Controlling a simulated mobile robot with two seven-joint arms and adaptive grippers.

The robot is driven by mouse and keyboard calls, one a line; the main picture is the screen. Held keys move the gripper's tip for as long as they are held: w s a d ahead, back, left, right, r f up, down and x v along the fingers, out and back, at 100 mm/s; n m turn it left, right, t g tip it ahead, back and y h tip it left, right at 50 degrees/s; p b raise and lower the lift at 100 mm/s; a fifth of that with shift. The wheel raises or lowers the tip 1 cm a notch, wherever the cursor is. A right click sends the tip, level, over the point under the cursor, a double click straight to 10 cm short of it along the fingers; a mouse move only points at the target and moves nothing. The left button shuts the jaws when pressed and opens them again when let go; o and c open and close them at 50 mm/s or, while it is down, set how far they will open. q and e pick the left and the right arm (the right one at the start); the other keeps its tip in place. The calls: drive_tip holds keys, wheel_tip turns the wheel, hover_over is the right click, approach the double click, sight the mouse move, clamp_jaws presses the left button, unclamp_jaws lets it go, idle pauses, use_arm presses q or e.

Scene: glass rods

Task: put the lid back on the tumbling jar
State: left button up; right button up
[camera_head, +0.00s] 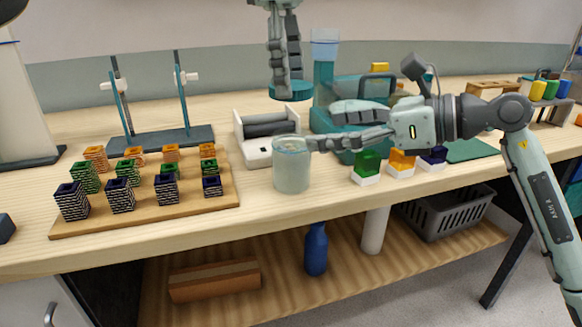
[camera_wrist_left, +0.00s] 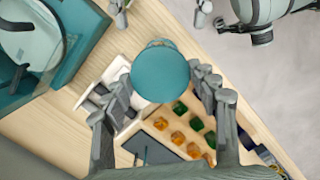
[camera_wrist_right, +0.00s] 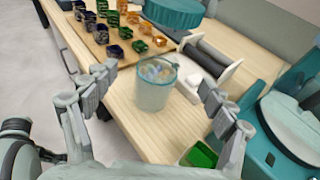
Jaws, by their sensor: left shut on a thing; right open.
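The tumbling jar (camera_head: 292,172) is a clear, pale glass cylinder standing upright and open near the table's front edge. Small pieces show inside it in the right wrist view (camera_wrist_right: 153,96). The teal round lid (camera_head: 291,92) is held above the jar by my left gripper (camera_head: 287,82), clear of its rim. In the left wrist view the lid (camera_wrist_left: 160,74) sits between the fingers and hides most of the jar. My right gripper (camera_head: 318,143) is open at the jar's right side. In the right wrist view its spread fingers (camera_wrist_right: 160,82) stand either side of the jar, seemingly apart from it.
A roller machine (camera_head: 262,132) stands just behind the jar. A wooden board (camera_head: 140,215) with several patterned blocks lies left. Green, orange and dark blocks (camera_head: 367,164) on white bases are right, under my right arm. A teal machine (camera_head: 325,95) stands behind.

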sight(291, 166)
drive_tip(key=f, duration=0.6)
drive_tip(key=shift+a+f, duration=0.25)
drive_tip(key=shift+f, duration=0.05)
drive_tip(key=x, duration=0.7)
drive_tip(key=shift+w+r, duration=0.1)
drive_tip(key=c, duration=1.8)
use_arm(q)
drive_tip(key=shift+f, duration=2.55)
drive_tip(key=shift+f, duration=0.85)
drive_tip(key=shift+f, duration=0.55)
